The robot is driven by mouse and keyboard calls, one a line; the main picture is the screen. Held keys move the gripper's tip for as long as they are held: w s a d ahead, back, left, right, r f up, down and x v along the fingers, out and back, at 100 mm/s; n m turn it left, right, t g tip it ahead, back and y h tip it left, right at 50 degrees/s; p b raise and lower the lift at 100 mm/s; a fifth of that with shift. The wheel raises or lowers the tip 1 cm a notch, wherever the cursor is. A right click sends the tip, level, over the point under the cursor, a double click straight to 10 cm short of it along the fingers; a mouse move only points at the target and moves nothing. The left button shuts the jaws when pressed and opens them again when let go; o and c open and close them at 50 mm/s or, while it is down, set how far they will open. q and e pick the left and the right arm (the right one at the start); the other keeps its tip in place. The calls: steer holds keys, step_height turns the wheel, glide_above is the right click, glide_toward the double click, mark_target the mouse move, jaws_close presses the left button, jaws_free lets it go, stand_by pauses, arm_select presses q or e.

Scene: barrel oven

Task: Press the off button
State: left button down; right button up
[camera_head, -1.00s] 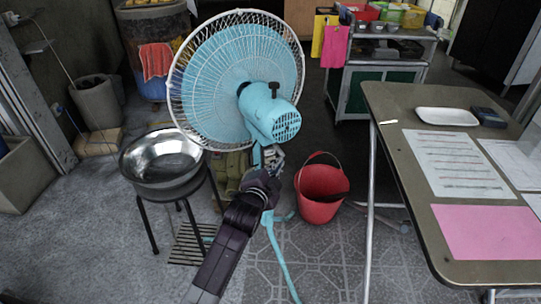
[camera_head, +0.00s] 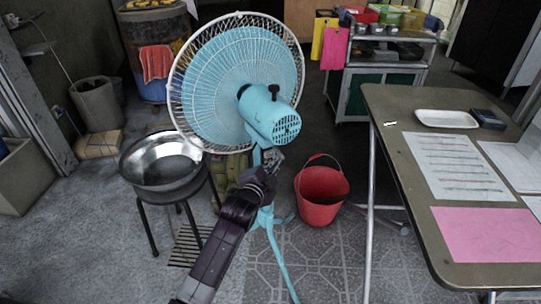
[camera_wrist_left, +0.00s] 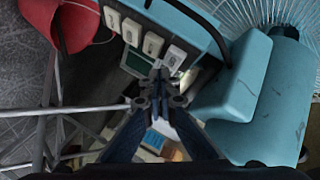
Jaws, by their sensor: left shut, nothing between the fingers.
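A light-blue standing fan (camera_head: 262,118) with a white wire cage stands in the middle of the head view. Its control panel shows in the left wrist view, with a row of several white push buttons (camera_wrist_left: 152,44) and a dark greenish rectangle beside them. The markings are too small to tell which one is the off button. My left gripper (camera_head: 274,158) is shut and empty, just below the fan's motor housing. In the left wrist view its fingertips (camera_wrist_left: 160,84) are close to the lowest-right button (camera_wrist_left: 174,57); I cannot tell whether they touch it. My right gripper is not in view.
A metal bowl (camera_head: 160,162) on a stool stands left of the fan. A red bucket (camera_head: 321,198) stands on the floor to the right. A table (camera_head: 410,205) with papers and a white tray fills the right side. Tiled floor in front is open.

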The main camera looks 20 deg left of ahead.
arm_select(q)
steer(key=shift+w, duration=0.1)
stand_by(0.7)
steer(key=shift+w+a, duration=0.2)
steer(key=shift+a, duration=0.1)
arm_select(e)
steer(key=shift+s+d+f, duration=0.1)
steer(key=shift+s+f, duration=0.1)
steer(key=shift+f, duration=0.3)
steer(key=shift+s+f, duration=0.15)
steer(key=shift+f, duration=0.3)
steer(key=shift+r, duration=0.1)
arm_select(q)
steer(key=shift+w+a+p, duration=0.15)
steer(key=shift+p, duration=0.15)
steer(key=shift+w, duration=0.1)
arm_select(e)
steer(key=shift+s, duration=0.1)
arm_select(q)
steer(key=shift+w+a, duration=0.1)
steer(key=shift+a, duration=0.05)
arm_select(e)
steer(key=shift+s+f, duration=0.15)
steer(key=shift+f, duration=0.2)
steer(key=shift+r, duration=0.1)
